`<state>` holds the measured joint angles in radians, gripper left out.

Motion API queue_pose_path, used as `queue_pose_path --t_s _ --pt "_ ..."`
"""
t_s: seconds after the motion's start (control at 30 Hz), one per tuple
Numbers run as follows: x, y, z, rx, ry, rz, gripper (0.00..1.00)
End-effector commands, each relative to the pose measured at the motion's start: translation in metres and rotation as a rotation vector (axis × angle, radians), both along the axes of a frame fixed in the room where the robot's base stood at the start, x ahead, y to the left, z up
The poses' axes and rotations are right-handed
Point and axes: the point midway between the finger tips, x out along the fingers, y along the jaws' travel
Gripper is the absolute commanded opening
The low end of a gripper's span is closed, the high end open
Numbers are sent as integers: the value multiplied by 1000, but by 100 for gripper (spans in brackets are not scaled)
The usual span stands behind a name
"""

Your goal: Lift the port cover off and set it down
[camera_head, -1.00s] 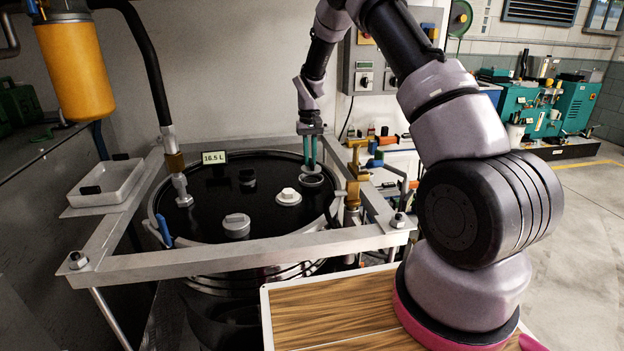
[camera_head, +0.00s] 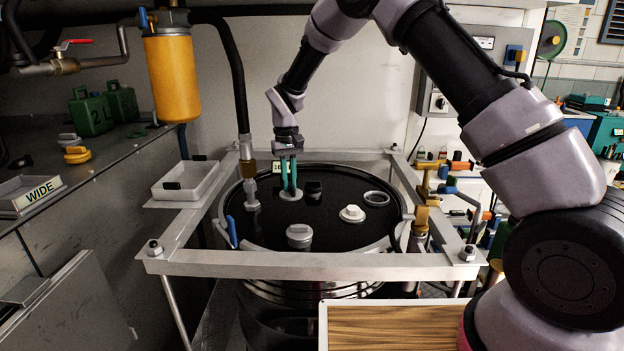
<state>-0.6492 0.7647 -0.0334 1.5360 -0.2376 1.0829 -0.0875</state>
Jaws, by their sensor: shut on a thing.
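The black tank (camera_head: 262,225) stands strapped in a metal frame, with an open ring-shaped port (camera_head: 376,198) at the right of its lid. My gripper (camera_head: 289,180) points straight down over the back middle of the lid. Its teal fingers are shut on a flat grey port cover (camera_head: 291,196). The cover is at or just above the lid surface; I cannot tell if it touches. It is clear of the open port, to its left.
A white cap (camera_head: 352,213), a grey cap (camera_head: 299,234) and a small black block (camera_head: 313,187) are on the lid. A hose fitting (camera_head: 248,180) rises at the left. A shallow white tray (camera_head: 164,194) sits on the frame's left. The frame's front bar (camera_head: 310,266) crosses before the tank.

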Motion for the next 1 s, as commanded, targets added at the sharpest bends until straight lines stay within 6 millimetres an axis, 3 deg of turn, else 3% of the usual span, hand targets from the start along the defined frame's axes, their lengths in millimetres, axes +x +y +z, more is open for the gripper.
queue_pose_path --t_s 0.23,0.73,1.0 --pt "-4 5 -9 -1 1 9 0" --pt "-3 5 -55 -2 0 8 0" --pt "-3 5 -65 0 0 8 0"
